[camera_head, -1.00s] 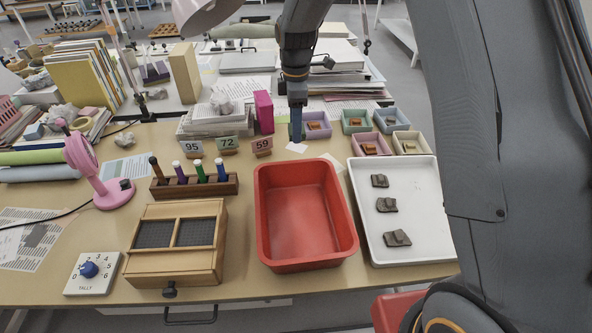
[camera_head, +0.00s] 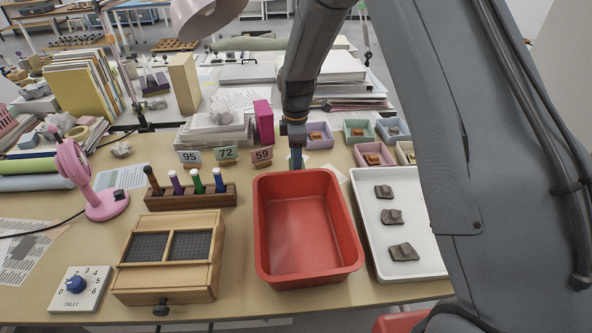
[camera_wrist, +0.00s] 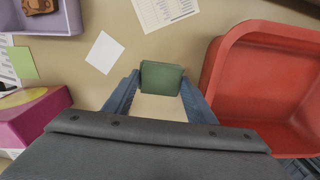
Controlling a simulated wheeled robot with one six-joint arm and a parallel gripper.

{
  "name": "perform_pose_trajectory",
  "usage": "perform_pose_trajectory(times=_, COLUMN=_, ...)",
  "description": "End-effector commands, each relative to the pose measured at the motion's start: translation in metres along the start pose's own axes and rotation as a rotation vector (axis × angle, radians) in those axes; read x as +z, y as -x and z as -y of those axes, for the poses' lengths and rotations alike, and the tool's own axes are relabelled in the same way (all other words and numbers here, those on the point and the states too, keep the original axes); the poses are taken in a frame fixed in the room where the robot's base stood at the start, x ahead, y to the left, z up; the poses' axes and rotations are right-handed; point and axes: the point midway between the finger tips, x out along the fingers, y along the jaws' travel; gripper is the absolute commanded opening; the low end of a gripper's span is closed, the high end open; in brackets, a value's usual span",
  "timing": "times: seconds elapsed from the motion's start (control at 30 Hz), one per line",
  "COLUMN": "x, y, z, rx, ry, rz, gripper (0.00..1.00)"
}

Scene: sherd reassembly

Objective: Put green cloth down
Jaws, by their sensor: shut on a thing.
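The green cloth (camera_wrist: 161,77) is a small, dark green block shape in the wrist view. My gripper (camera_wrist: 160,84) is shut on it, with one blue finger at each side. In the head view my gripper (camera_head: 296,160) is just behind the back rim of the red tray (camera_head: 262,225), and the cloth is hidden or too small to make out there. In the wrist view the red tray (camera_wrist: 218,75) is to the right of the cloth. Bare tan table shows around the cloth; its height above the table is hard to tell.
A white tray (camera_head: 428,262) with brown sherds is right of the red tray. Small coloured bins (camera_head: 353,133), some with sherds, stand behind. Number cards (camera_head: 225,154), a pink box (camera_head: 263,121) and a wooden marker rack (camera_head: 158,201) are left. A white paper square (camera_wrist: 102,52) lies near the gripper.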

Motion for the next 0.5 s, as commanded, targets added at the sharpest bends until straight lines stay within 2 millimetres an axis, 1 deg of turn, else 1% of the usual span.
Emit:
perform_pose_trajectory(times=0.2, x=0.000, y=-0.029, z=0.002, rx=-0.004, ry=0.000, rz=0.001, gripper=0.26)
perform_pose_trajectory(times=0.27, x=0.000, y=-0.036, z=0.001, rx=-0.003, ry=0.000, rz=0.001, gripper=0.26)
perform_pose_trajectory(times=0.33, x=0.000, y=-0.039, z=0.001, rx=-0.001, ry=0.000, rz=0.000, gripper=0.26)
perform_pose_trajectory(times=0.5, x=0.000, y=-0.039, z=0.000, rx=0.000, ry=0.000, rz=0.000, gripper=0.26)
